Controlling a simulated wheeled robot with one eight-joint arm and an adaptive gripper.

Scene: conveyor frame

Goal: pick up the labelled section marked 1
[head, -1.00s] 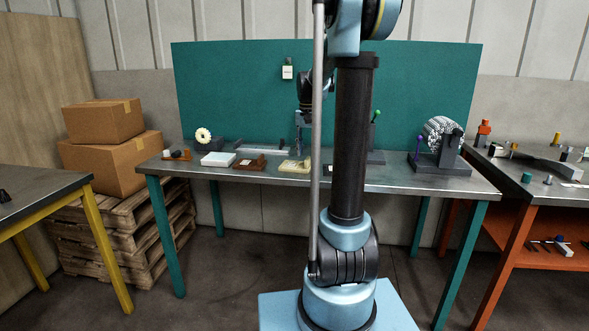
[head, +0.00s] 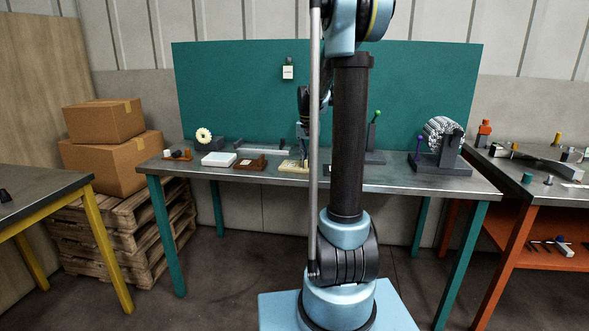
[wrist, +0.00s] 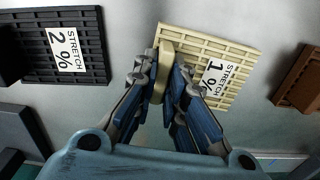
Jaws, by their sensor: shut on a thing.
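The cream section (wrist: 230,66) carries a white label reading "STRETCH 1 %" and has a ribbed grid face. It sits on the bench in the wrist view and also shows in the head view (head: 290,167). My gripper (wrist: 162,74) is shut on the raised cream bar at the section's edge, with a finger on each side. In the head view my gripper (head: 303,150) is low over the section, partly hidden by my arm. I cannot tell whether the section is clear of the bench.
A black section (wrist: 66,48) labelled "STRETCH 2 %" lies left in the wrist view. A brown piece (wrist: 300,78) is at the right. In the head view a white block (head: 218,159) and brown block (head: 250,164) stand left of the cream section. A green panel (head: 230,90) rises behind.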

